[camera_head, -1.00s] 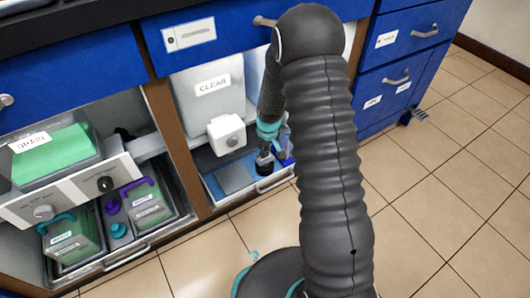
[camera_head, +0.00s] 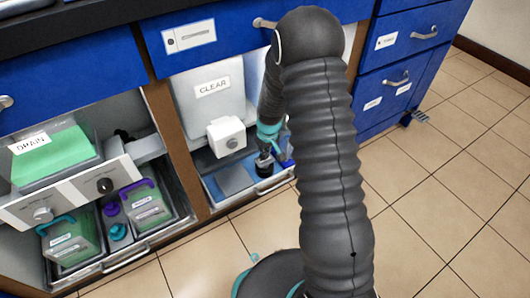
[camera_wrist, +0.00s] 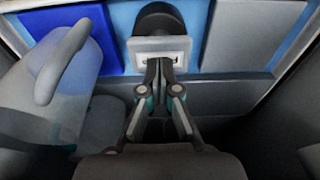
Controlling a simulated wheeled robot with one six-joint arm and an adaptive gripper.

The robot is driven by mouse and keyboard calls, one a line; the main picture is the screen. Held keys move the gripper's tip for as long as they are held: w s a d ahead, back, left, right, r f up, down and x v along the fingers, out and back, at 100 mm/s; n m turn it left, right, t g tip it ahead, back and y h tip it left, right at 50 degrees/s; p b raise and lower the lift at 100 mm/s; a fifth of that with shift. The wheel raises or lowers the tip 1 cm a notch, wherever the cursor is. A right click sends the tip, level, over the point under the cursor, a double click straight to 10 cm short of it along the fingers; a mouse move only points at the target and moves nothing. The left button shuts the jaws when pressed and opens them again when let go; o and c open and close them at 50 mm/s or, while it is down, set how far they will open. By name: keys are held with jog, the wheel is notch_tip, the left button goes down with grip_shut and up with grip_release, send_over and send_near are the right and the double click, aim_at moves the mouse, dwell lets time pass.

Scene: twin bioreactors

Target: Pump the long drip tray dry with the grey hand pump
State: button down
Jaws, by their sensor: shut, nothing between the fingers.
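My gripper (camera_head: 266,150) reaches into the right-hand lower bay, and its fingers look closed and empty. In the wrist view the shut fingertips (camera_wrist: 160,66) are just in front of a dark rounded knob on a pale-edged base (camera_wrist: 158,20), probably the grey hand pump. In the head view a small dark upright piece (camera_head: 264,167), likely the same pump, stands right below the fingers. Whether the fingers touch it cannot be told. A tray with a blue floor and pale front rim (camera_head: 272,184), likely the long drip tray, lies under it. My arm hides its right end.
A CLEAR tank (camera_head: 212,88) and a white box with a knob (camera_head: 226,138) are behind and left of my gripper. A grey plate (camera_head: 234,180) lies on the tray. The floor (camera_head: 440,200) is free.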

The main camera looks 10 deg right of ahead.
jog(key=shift+f+b, duration=0.5)
jog(key=shift+f, duration=0.65)
jog(key=shift+r+p, duration=0.9)
jog(key=shift+r, duration=0.75)
jog(key=shift+f, duration=0.1)
jog(key=shift+f+b, duration=0.85)
jog(key=shift+f, duration=0.7)
jog(key=shift+r, duration=0.1)
jog(key=shift+r+p, duration=0.8)
jog(key=shift+r, duration=0.7)
